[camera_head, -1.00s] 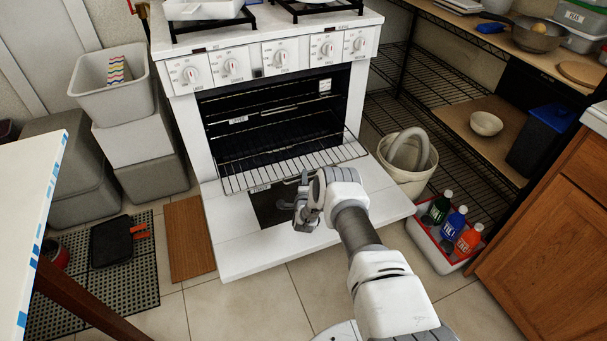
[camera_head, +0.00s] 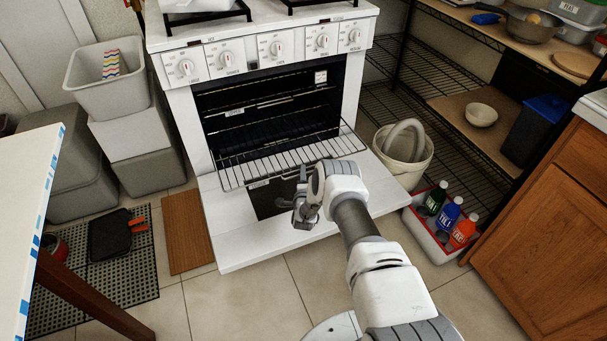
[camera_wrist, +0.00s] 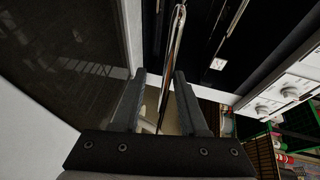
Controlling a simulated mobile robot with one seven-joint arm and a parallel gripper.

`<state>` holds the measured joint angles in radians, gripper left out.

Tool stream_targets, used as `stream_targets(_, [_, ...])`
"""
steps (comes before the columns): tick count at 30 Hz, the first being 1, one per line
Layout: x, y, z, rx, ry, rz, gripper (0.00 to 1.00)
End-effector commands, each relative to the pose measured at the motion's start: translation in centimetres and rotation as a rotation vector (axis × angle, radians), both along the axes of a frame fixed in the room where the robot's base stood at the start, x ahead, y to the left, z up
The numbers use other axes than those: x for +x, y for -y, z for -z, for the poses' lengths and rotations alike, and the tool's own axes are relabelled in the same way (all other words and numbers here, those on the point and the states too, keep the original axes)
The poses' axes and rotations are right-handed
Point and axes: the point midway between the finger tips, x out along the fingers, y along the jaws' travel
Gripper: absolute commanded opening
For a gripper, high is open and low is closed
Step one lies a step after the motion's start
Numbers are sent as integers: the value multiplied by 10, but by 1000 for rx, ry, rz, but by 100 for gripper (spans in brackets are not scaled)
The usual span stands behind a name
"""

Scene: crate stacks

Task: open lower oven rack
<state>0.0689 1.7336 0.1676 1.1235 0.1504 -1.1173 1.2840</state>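The white oven (camera_head: 195,115) has its door (camera_head: 270,245) folded down. The lower wire rack (camera_head: 290,155) is partly out of the oven, over the open door. My gripper (camera_head: 300,200) is at the front edge of this rack, above the door. In the wrist view, my gripper (camera_wrist: 160,75) has its two fingers apart, with a thin metal bar of the rack (camera_wrist: 174,40) running between them. A gap shows on both sides of the bar. Another rack stays higher inside the dark oven.
A white bucket (camera_head: 425,170) and a red-rimmed crate of bottles (camera_head: 428,240) stand right of the door. Stacked grey bins (camera_head: 150,175) and a brown board (camera_head: 187,240) are at the left. Tiled floor is free in front of the door.

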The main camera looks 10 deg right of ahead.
Motion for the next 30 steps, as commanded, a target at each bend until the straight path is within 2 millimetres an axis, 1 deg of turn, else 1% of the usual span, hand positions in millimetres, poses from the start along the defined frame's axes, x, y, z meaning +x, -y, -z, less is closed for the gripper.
stream_targets(8, [1, 0, -5, -1, 8, 1, 42])
stream_targets(11, [-6, -2, -8, -1, 8, 1, 42])
stream_targets(13, [-15, -3, -10, 0, 8, 1, 42])
stream_targets(20, [-59, -13, -20, 1, 5, -1, 42])
stream_targets(27, [-115, -24, -29, 1, 2, -1, 42])
stream_targets(30, [-135, -28, -31, 1, 2, 0, 42])
